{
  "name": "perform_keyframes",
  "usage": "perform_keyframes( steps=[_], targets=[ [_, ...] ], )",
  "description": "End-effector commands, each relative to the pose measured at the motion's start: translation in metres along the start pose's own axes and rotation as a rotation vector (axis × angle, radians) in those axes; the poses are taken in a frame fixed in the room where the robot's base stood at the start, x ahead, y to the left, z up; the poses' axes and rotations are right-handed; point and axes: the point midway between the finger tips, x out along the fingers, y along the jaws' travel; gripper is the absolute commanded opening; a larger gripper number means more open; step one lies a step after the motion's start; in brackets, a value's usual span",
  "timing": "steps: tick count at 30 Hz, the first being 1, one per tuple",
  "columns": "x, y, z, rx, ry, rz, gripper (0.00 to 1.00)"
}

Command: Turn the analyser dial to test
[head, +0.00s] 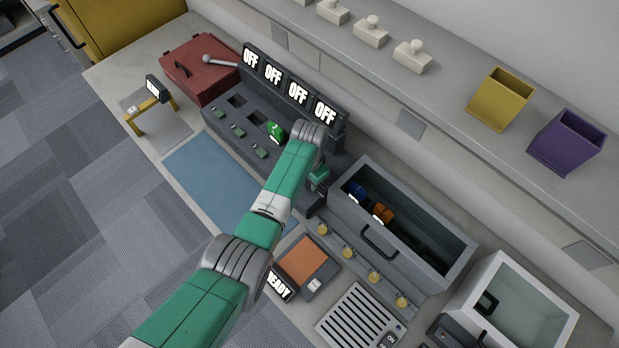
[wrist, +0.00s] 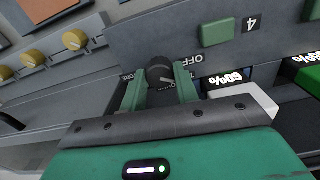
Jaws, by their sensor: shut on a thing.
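A dark round dial (wrist: 160,70) sits on a grey panel in the wrist view. A small light mark shows on its near side. The labels OFF (wrist: 192,60) and STORE (wrist: 131,75) stand by it; another label at its near edge is partly hidden and I cannot read it. My gripper (wrist: 161,81) is shut on the dial, one green finger on each side. In the head view my gripper (head: 318,181) is at the right end of the grey rack, and the dial is hidden there. No TEST label is readable.
The rack's displays (head: 288,84) all read OFF. A green radio (head: 276,131) stands in a slot. A grey bin (head: 448,264) with blue and orange radios is close right of my gripper. Yellow knobs (head: 347,252) and an orange pad (head: 304,259) lie in front. A blue mat (head: 208,180) is clear.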

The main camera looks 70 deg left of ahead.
Motion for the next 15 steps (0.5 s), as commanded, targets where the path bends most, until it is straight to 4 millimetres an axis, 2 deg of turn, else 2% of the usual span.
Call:
perform_keyframes(
  steps=[6,15],
  targets=[
    [-0.0003,-0.0001,-0.0002,0.131,-0.001,0.000,0.08],
    [-0.0002,-0.0002,-0.0001,0.230,-0.002,0.000,0.08]
  ],
)
